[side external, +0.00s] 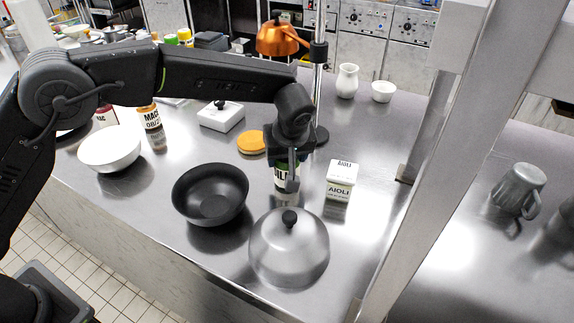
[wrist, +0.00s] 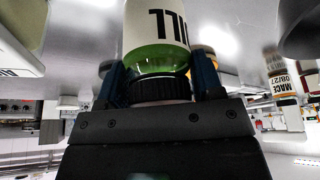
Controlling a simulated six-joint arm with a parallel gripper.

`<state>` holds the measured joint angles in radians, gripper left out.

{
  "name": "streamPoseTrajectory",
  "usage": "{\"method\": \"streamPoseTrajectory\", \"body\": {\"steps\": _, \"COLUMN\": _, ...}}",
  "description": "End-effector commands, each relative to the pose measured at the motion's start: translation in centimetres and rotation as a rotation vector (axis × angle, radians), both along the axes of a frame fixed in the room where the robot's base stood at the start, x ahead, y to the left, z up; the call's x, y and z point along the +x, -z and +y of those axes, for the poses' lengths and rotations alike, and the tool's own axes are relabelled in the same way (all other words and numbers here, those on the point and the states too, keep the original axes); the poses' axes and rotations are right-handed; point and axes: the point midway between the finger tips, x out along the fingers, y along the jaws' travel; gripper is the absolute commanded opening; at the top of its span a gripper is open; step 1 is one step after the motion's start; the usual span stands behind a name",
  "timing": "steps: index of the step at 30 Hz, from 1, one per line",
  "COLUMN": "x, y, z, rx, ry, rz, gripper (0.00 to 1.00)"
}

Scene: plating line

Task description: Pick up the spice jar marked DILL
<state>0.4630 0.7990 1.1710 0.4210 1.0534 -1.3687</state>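The DILL spice jar (wrist: 155,40) fills the upper middle of the wrist view, with green contents, a white label reading upside down and a black ridged lid towards my gripper. My gripper (wrist: 160,82) has one finger on each side of the lid, with no clear gap on either side. In the side view my gripper (side external: 287,165) points down over the jar (side external: 281,182) and hides most of it. The jar looks upright, at or very near the counter; I cannot tell whether its base touches.
A white AIOLI box (side external: 341,180) stands close on the right. A steel dome lid (side external: 289,250) and a black bowl (side external: 210,193) stand in front. An orange disc (side external: 252,142) lies behind left. The MACE jar (side external: 150,117) and white bowl (side external: 110,150) stand farther left.

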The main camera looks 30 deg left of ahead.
Motion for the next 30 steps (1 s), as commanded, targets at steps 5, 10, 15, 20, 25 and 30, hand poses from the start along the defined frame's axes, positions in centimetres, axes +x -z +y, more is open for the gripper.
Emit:
{"method": "streamPoseTrajectory", "body": {"steps": 5, "x": 0.0, "y": 0.0, "z": 0.0, "rx": 0.000, "ry": 0.000, "rz": 0.000, "gripper": 0.41}}
{"method": "streamPoseTrajectory", "body": {"steps": 10, "x": 0.0, "y": -0.1, "z": 0.0, "rx": -0.001, "ry": 0.000, "rz": -0.002, "gripper": 0.30}}
{"method": "streamPoseTrajectory", "body": {"steps": 15, "x": 0.0, "y": -0.1, "z": 0.0, "rx": -0.001, "ry": 0.000, "rz": -0.002, "gripper": 0.30}}
{"method": "streamPoseTrajectory", "body": {"steps": 20, "x": 0.1, "y": -0.8, "z": 0.0, "rx": -0.002, "ry": -0.001, "rz": -0.003, "gripper": 0.30}}
{"method": "streamPoseTrajectory", "body": {"steps": 25, "x": 0.1, "y": -2.9, "z": -0.1, "rx": -0.004, "ry": 0.001, "rz": -0.003, "gripper": 0.30}}
{"method": "streamPoseTrajectory", "body": {"steps": 30, "x": -0.1, "y": -5.4, "z": 2.0, "rx": -0.002, "ry": -0.003, "rz": -0.002, "gripper": 0.30}}
